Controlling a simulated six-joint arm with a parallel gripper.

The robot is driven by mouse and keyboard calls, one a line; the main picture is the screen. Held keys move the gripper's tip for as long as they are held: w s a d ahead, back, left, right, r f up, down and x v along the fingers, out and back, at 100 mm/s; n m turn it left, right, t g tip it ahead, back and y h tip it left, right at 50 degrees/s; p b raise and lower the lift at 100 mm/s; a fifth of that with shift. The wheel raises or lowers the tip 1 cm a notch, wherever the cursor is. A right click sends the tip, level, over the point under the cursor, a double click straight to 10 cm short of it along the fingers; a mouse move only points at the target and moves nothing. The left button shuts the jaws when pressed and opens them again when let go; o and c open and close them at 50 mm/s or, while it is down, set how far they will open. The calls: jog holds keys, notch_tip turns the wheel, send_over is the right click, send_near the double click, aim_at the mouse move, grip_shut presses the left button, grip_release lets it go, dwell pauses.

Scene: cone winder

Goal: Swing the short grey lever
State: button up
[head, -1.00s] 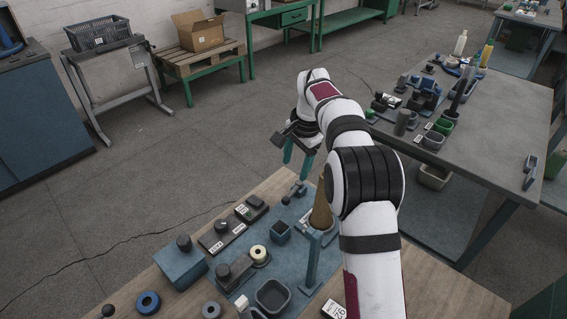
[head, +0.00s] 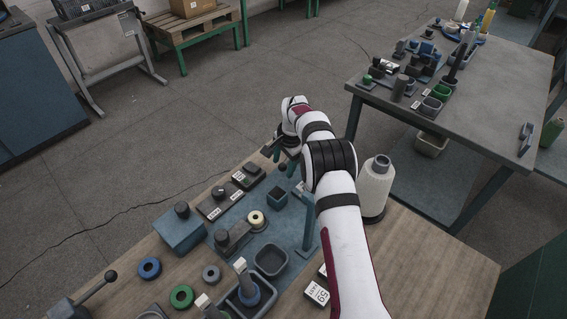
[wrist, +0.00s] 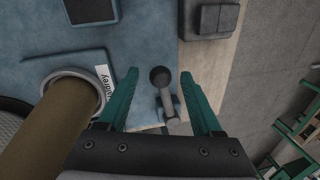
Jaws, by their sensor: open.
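In the wrist view a short grey lever (wrist: 167,102) with a dark ball knob stands near the edge of the blue mat. My gripper (wrist: 160,75) is open, with one teal finger on each side of the lever and visible gaps between. Nothing is held. In the head view my gripper (head: 279,157) is low at the far edge of the bench, partly behind my wrist. A small dark knob (head: 283,167) shows there beside the fingers; I cannot tell for sure that it is the same lever.
A brown cone (wrist: 58,125) stands close left of the gripper. A dark block (wrist: 210,18) sits near the bench edge. A white yarn cone (head: 376,187) stands right of my arm. Another lever (head: 97,288) is at front left. Cups and rings crowd the mat.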

grip_shut()
dwell(1.4)
